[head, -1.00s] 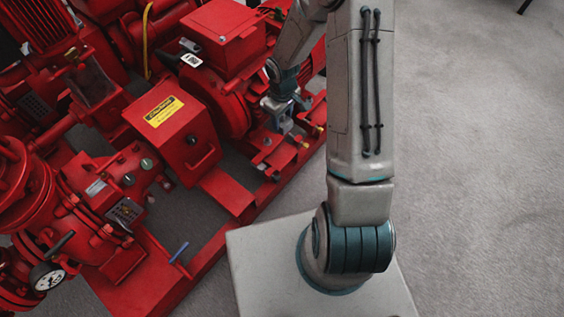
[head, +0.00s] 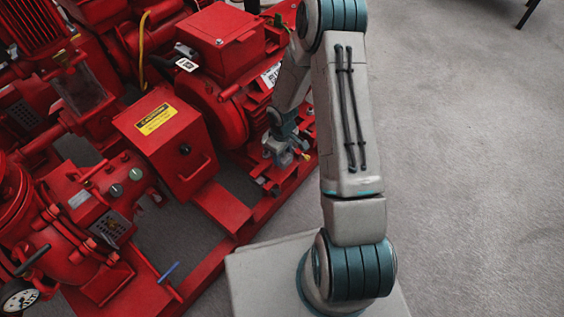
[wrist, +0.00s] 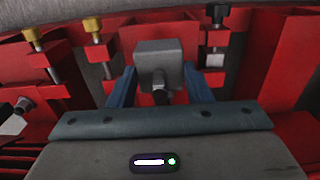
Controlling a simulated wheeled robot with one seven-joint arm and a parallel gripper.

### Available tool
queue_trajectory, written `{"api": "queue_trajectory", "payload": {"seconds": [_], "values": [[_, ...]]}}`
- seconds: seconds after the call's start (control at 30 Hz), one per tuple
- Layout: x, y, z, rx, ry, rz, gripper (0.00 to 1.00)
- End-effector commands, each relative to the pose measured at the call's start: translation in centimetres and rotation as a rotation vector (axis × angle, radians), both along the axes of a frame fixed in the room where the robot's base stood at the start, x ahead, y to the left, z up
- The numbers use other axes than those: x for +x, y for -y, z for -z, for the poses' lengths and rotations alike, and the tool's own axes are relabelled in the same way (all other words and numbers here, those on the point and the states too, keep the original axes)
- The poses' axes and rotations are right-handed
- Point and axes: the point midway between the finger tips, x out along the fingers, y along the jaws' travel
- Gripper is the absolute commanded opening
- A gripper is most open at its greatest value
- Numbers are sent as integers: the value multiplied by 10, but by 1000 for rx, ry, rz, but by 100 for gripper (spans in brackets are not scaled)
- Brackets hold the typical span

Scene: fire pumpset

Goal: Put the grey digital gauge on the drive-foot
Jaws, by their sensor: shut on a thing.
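My gripper (head: 280,150) is low over the right side of the red pumpset in the head view. In the wrist view its two blue fingers (wrist: 160,84) are shut on the grey digital gauge (wrist: 158,58), a small grey block with a dark stem toward me. The gauge's display face is not visible. Red foot blocks with bolts lie just beyond it, and one is probably the drive-foot (wrist: 120,62), though I cannot tell which. Whether the gauge touches the red metal is unclear. In the head view the gripper and my arm hide most of this spot.
Bolts with yellow heads (wrist: 93,27) and a black-headed bolt (wrist: 217,16) stand close around the gauge. A red box with a yellow label (head: 155,118) and the red motor housing (head: 218,42) rise nearby. A blue-handled valve (head: 168,272) is at lower left.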

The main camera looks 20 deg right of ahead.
Motion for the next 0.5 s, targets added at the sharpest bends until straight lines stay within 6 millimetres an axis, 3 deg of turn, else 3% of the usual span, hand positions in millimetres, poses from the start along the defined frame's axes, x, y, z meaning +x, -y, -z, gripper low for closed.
{"api": "queue_trajectory", "payload": {"seconds": [0.3,0.5], "values": [[0,-1,42,1,-1,-1,0],[1,0,43,0,2,0,0]]}}
